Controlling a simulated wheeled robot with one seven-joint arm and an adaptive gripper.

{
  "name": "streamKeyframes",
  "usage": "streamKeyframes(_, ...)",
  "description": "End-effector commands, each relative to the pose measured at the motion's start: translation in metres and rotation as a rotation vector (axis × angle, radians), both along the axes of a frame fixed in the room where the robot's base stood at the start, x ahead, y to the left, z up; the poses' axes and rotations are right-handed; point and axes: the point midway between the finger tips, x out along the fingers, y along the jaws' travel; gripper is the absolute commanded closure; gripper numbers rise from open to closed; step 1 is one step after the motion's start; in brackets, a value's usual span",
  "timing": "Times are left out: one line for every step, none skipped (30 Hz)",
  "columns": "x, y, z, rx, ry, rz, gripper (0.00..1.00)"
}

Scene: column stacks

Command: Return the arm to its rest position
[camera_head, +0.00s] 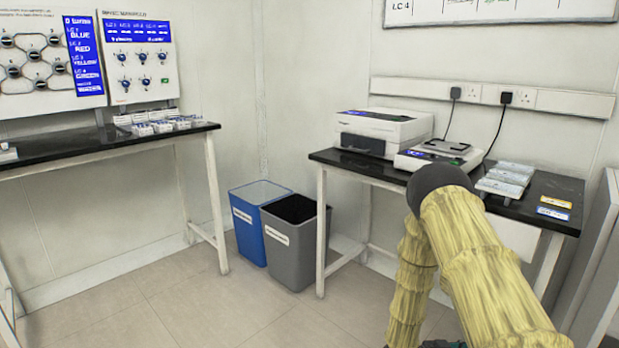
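My arm (474,262) wears a yellow ribbed cover. It rises from the bottom right to a dark rounded joint (437,182), and a second covered section (410,285) hangs down behind it to the bottom edge. A small dark part (442,344) shows at the bottom edge; I cannot tell what it is. My gripper's fingers are not visible. The arm stands in front of the right bench (340,157) and hides part of its front edge.
The right bench holds a white printer (383,132), a scale (438,153), several trays (505,178) and two labels (554,207). Blue (247,222) and grey (295,242) bins stand on the floor. A left bench (95,148) carries small items. Floor at lower left is clear.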

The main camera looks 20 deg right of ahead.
Motion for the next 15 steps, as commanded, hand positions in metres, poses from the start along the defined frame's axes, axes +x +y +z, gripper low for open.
streamKeyframes(0.003, 0.012, -0.013, 0.042, 0.023, 0.081, 0.69)
streamKeyframes(0.005, 0.019, -0.021, 0.07, 0.036, 0.131, 0.69)
streamKeyframes(0.007, 0.029, -0.032, 0.109, 0.055, 0.197, 0.69)
streamKeyframes(0.008, 0.037, -0.04, 0.14, 0.07, 0.245, 0.69)
streamKeyframes(0.008, 0.046, -0.048, 0.172, 0.087, 0.292, 0.69)
streamKeyframes(0.008, 0.058, -0.059, 0.215, 0.109, 0.354, 0.69)
streamKeyframes(0.008, 0.068, -0.068, 0.248, 0.126, 0.401, 0.69)
streamKeyframes(0.006, 0.079, -0.076, 0.284, 0.147, 0.446, 0.69)
streamKeyframes(0.003, 0.094, -0.087, 0.331, 0.174, 0.505, 0.69)
streamKeyframes(0.0, 0.105, -0.095, 0.369, 0.195, 0.547, 0.69)
streamKeyframes(-0.004, 0.117, -0.103, 0.405, 0.218, 0.591, 0.69)
streamKeyframes(-0.01, 0.134, -0.113, 0.457, 0.248, 0.645, 0.69)
streamKeyframes(-0.016, 0.147, -0.121, 0.496, 0.273, 0.687, 0.69)
streamKeyframes(-0.022, 0.16, -0.128, 0.535, 0.298, 0.726, 0.69)
streamKeyframes(-0.032, 0.177, -0.137, 0.589, 0.334, 0.778, 0.69)
